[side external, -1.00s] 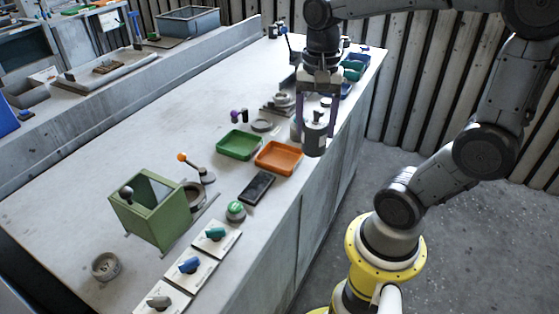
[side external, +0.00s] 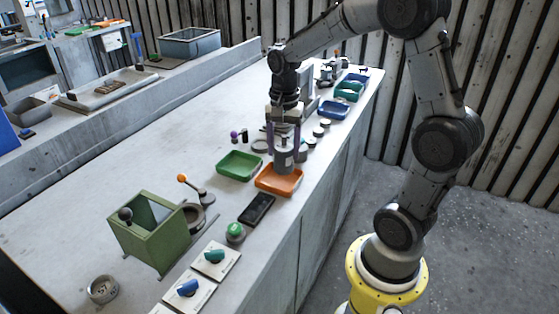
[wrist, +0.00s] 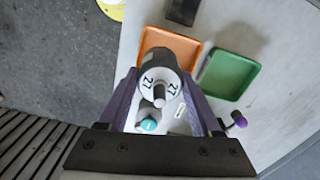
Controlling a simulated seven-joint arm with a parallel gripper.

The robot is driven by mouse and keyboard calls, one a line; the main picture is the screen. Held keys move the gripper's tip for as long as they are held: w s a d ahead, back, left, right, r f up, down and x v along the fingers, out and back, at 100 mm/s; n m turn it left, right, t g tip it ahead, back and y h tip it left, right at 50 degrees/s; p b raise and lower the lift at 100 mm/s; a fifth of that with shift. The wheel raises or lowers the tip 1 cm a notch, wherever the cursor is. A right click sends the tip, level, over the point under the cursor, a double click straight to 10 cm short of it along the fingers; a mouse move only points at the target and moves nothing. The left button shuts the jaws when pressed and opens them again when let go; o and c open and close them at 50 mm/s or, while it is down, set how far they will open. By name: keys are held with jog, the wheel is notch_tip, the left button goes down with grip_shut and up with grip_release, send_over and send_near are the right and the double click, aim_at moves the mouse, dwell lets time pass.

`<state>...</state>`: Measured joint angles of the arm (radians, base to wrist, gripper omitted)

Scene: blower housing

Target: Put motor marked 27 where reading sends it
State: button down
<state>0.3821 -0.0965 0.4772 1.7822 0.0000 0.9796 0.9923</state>
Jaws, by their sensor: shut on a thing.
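My gripper (side external: 284,150) is shut on a grey cylindrical motor (side external: 284,161), held upright. In the wrist view the motor (wrist: 148,88) has a pale end face with a central shaft and two "27" marks, between the purple fingers of my gripper (wrist: 160,98). In the side view the motor overlaps the far part of the orange tray (side external: 268,184); its exact height is unclear. The orange tray (wrist: 172,42) and the green tray (wrist: 228,72) look empty. The green tray (side external: 238,165) lies left of the orange one. A dark flat device (side external: 257,209) lies nearby; no reading is legible.
A green box (side external: 165,235) with a black knob stands nearer the camera, beside an orange-tipped lever (side external: 183,178). A green button (side external: 235,231) and plates with coloured knobs (side external: 215,257) line the front edge. Blue trays (side external: 333,109) and small parts lie farther back. The left worktop is mostly clear.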

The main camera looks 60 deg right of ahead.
aim_at(280, 161)
jog(key=shift+w+d+f, duration=0.15)
jog(key=shift+w+f, duration=0.3)
jog(key=shift+w+d+f, duration=0.1)
jog(key=shift+w+f, duration=0.1)
jog(key=shift+f, duration=0.8)
jog(key=shift+w+d+f, duration=0.1)
jog(key=shift+w+f, duration=0.05)
jog(key=shift+f, duration=0.85)
jog(key=shift+f, duration=0.1)
jog(key=shift+c, duration=0.3)
grip_release()
jog(key=shift+f, duration=0.1)
